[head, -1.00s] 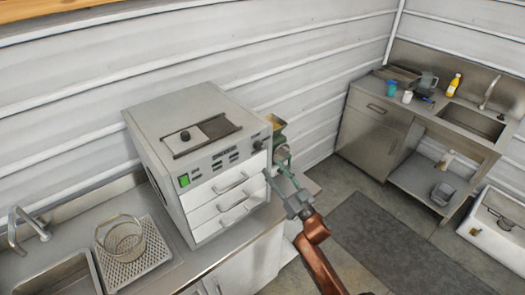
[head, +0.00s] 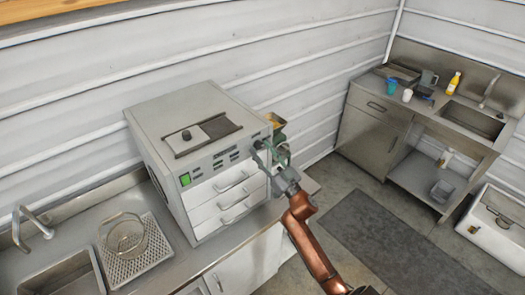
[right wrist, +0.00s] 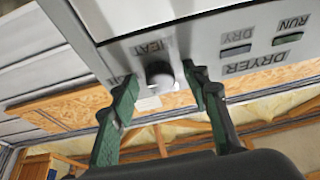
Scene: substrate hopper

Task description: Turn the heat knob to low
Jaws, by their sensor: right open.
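The heat knob is a dark round knob (right wrist: 160,76) on the dryer's front panel, beside the printed word HEAT, which appears upside down in the right wrist view. My right gripper (right wrist: 162,82) is open, with one green finger on each side of the knob. I cannot tell whether either finger touches it. In the head view, my right gripper (head: 264,156) is at the upper right of the front of the grey dryer (head: 185,110) and largely hides the knob area. The knob's pointer and setting cannot be read. My left gripper is not in view.
The dryer has a green button (head: 185,180) and white drawers (head: 228,195) below its panel. A green device with a yellowish top (head: 276,121) stands just behind my gripper. A wire basket (head: 122,237) is on the left counter. The floor mat (head: 375,235) is clear.

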